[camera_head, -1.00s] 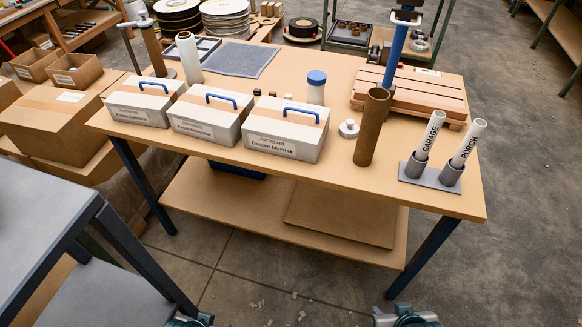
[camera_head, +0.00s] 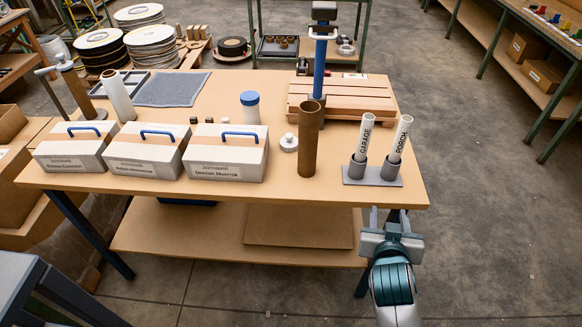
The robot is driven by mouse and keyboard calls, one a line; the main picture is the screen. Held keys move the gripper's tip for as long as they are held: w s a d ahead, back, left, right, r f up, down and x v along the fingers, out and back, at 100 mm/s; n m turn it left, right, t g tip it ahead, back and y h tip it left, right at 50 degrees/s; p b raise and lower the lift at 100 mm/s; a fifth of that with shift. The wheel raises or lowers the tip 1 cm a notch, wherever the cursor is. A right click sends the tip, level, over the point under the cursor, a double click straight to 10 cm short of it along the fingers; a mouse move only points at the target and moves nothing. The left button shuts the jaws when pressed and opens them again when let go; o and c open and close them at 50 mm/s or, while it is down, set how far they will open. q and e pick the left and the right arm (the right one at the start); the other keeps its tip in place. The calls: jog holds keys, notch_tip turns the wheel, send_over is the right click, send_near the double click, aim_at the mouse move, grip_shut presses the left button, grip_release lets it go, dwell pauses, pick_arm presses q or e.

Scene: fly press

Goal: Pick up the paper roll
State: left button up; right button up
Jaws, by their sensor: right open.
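Two slim white rolls stand tilted in grey cups on a small grey stand at the table's right end. One reads GARAGE (camera_head: 365,138) and the other PORCH (camera_head: 399,140). A plain white roll (camera_head: 117,95) stands at the back left, behind the boxes. A tall brown tube (camera_head: 308,140) stands upright near the front edge. I cannot tell which of these is the paper roll. My right gripper (camera_head: 389,217) is open and empty, just off the table's front edge, below and in front of the grey stand (camera_head: 372,177). My left gripper is out of view.
Three grey boxes with blue handles (camera_head: 225,155) line the front left of the table (camera_head: 270,190). A blue-capped jar (camera_head: 250,108), a small white piece (camera_head: 289,143) and a wooden press bed with a blue column (camera_head: 320,70) stand behind. Floor at right is clear.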

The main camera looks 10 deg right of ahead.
jog(key=w+d+r+m+t+h, duration=0.1)
jog(key=w+d+r+t+h, duration=0.1)
jog(key=w+r, duration=0.3)
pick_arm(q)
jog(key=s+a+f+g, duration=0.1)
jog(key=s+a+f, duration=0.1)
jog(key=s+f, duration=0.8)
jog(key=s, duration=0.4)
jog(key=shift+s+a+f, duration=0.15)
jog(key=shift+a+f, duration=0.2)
pick_arm(e)
jog(key=m+t+h, duration=0.1)
jog(key=h, duration=0.1)
send_near(403, 133)
jog(key=shift+v, duration=0.95)
jog(key=shift+d+f, duration=0.1)
jog(key=shift+d, duration=0.1)
jog(key=p+x, duration=0.3)
jog(key=x, duration=0.7)
jog(key=shift+w+p, duration=0.3)
jog(key=shift+p, duration=0.05)
jog(key=shift+w+d, duration=0.25)
jog(key=shift+w, duration=0.15)
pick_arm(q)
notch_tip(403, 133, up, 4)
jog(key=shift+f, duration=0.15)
